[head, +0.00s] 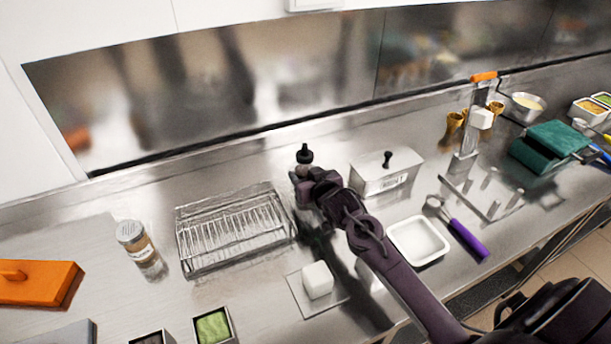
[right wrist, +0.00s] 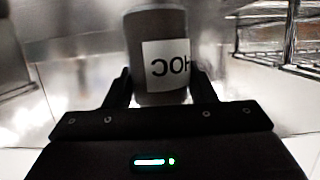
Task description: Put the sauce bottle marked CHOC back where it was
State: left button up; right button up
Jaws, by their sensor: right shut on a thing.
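My right gripper (head: 318,190) reaches over the back middle of the steel counter. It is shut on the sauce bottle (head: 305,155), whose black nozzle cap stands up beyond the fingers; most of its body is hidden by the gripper. In the right wrist view the grey-brown bottle (right wrist: 160,22) is between the two fingers (right wrist: 161,92), its white label showing dark letters upside down, partly cut off, that fit CHOC. I cannot tell whether its base touches the counter. My left gripper is not in view.
A wire rack (head: 235,228) stands left of the gripper, and a lidded steel box (head: 387,174) right of it. A white tray (head: 418,241), a white block (head: 317,280) and a purple-handled scoop (head: 466,238) lie in front. A shaker jar (head: 135,240) stands left.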

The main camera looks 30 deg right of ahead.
jog(key=shift+f, duration=0.5)
jog(key=o, duration=1)
jog(key=shift+f, duration=0.15)
